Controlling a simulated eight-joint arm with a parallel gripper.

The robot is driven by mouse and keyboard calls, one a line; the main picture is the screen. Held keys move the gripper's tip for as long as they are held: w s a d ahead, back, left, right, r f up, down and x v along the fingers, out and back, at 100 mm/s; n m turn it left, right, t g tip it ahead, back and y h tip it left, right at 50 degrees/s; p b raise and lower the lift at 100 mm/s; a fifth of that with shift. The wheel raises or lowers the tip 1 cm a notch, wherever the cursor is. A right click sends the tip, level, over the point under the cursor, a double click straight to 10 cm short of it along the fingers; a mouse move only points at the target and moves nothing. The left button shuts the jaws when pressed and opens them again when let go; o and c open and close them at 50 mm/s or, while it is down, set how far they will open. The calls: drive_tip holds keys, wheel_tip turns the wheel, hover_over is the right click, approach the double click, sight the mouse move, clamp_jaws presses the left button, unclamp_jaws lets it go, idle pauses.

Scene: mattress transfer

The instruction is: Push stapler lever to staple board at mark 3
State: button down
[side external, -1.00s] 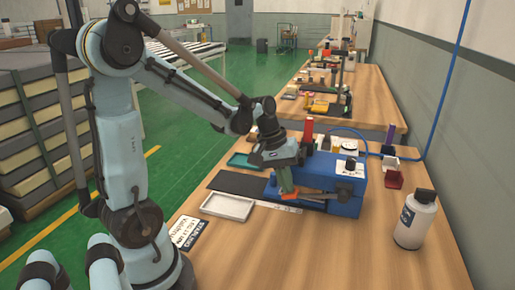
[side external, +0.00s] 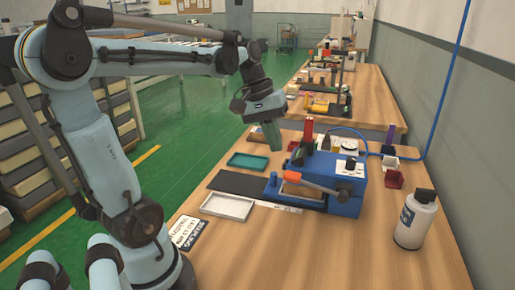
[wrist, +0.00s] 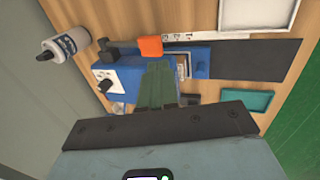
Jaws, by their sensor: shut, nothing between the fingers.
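The blue stapler (side external: 345,199) stands on the wooden bench, right of centre in the side view and left of centre in the wrist view (wrist: 122,76). Its lever has an orange end (side external: 296,178), which is raised; this end also shows in the wrist view (wrist: 150,46). A flat black board (side external: 238,184) lies at the stapler's left; it also shows in the wrist view (wrist: 255,62). A white marked strip (side external: 285,207) runs along the front; its marks are too small to read. My gripper (side external: 275,147), with green fingers, is shut and empty, above and behind the lever, apart from it.
A white tray (side external: 228,206) and a teal tray (side external: 248,160) lie near the black board. A white bottle (side external: 415,222) stands at the right. A red cylinder (side external: 308,131) and small bins (side external: 393,179) are behind the stapler.

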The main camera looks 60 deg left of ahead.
drive_tip(key=shift+v, duration=1.2)
drive_tip(key=s+d+f+m+t+y, duration=0.2)
drive_tip(key=d+f+m+t, duration=0.2)
drive_tip(key=d+f+m, duration=0.4)
drive_tip(key=d+m, duration=0.1)
drive_tip(key=d, duration=0.2)
drive_tip(key=shift+s+t+y, duration=0.25)
drive_tip(key=shift+t+y, duration=0.05)
